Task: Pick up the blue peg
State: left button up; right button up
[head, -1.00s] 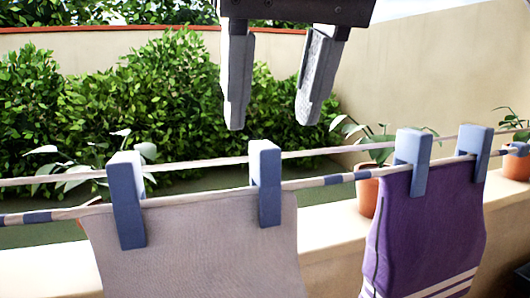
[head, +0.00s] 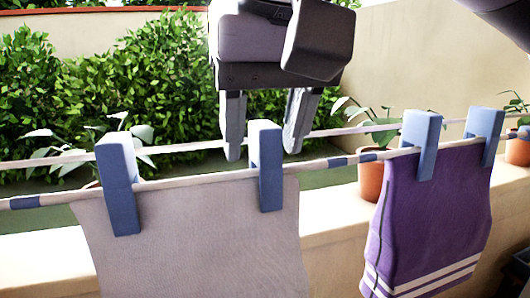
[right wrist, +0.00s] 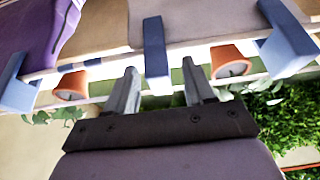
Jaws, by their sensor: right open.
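Several blue pegs clip cloths to the line. One blue peg (head: 268,170) holds the right top corner of the grey cloth (head: 195,240). Another peg (head: 118,185) holds its left corner, and two more (head: 425,145) (head: 484,135) hold the purple cloth (head: 425,220). My right gripper (head: 264,152) is open and empty, pointing down, with a finger on either side of the grey cloth's right peg in the head view. In the right wrist view, that peg (right wrist: 154,45) appears between and just beyond the open fingertips (right wrist: 160,80). My left gripper is not in view.
Two parallel lines (head: 340,160) run across. Behind them are a pale ledge (head: 335,240), potted plants (head: 372,180), a green hedge (head: 150,80) and a beige wall (head: 410,60). The purple cloth hangs to the right, with a gap between the cloths.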

grip_shut()
jog(key=shift+r, duration=0.1)
